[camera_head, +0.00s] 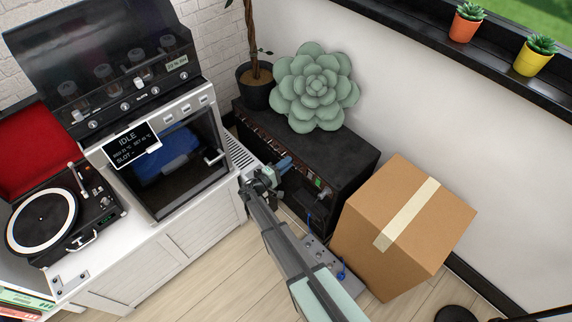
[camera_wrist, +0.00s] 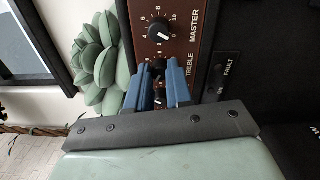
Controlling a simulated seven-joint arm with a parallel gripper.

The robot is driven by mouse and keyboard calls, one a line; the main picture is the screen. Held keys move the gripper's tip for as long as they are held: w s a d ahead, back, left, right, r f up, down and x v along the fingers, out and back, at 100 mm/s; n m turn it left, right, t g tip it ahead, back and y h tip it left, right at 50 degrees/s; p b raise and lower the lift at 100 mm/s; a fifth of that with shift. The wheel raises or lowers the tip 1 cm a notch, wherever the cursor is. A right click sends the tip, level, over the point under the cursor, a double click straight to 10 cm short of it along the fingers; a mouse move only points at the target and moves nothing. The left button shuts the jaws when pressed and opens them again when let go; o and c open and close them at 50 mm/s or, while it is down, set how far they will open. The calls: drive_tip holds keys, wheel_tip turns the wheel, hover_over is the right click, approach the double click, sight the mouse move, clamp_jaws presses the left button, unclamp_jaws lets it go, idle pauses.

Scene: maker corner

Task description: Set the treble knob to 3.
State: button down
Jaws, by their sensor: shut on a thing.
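In the wrist view the treble knob (camera_wrist: 158,66) is a small dark knob on the amplifier's brown panel, beside the printed word TREBLE. My gripper (camera_wrist: 158,78) has its blue fingers on either side of this knob and is shut on it. The fingers hide most of the knob and its scale, so I cannot read its setting. In the head view my gripper (camera_head: 286,163) reaches the front of the black amplifier (camera_head: 345,148), and the knob is too small to make out there.
The master knob (camera_wrist: 160,32) with its white pointer is close beside my fingers. A switch marked ON and FAULT (camera_wrist: 215,78) is to the right. A green succulent cushion (camera_head: 315,88) rests on the amplifier. A cardboard box (camera_head: 370,238) stands right of my arm.

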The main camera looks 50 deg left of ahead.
idle(0.3)
drive_tip(key=c, duration=1.3)
unclamp_jaws()
drive_tip(key=s, duration=1.4)
drive_tip(key=shift+f, duration=0.2)
drive_tip(key=shift+d, duration=0.1)
